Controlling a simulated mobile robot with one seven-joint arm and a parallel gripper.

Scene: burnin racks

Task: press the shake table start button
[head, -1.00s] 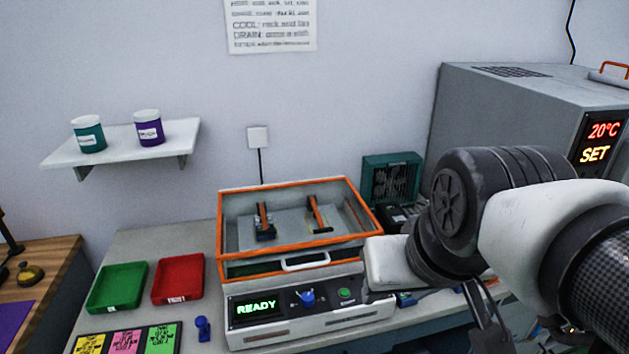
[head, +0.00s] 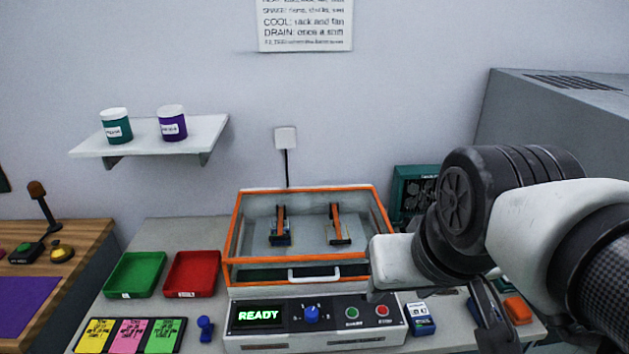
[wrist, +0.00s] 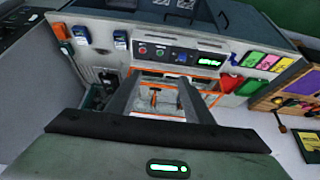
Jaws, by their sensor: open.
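The shake table (head: 270,342) stands on the bench with an orange-edged clear lid and a white handle. Its front panel has a lit READY display (head: 258,315), a blue knob (head: 311,314), a green button (head: 352,313) and a red button (head: 382,311). The button labels are too small to read. The panel also shows inverted in the wrist view, with the green button (wrist: 160,52) beyond the fingers. My gripper (wrist: 158,80) is open and empty, apart from the panel. In the head view its dark fingers (head: 490,318) are partly seen, right of the shake table.
Green (head: 133,274) and red (head: 192,274) trays and coloured cards (head: 131,336) lie left of the shake table. A blue-and-white device (head: 420,318) sits close to the panel's right. A teal unit (head: 412,190) stands behind, and a large grey cabinet (head: 520,115) is at the right.

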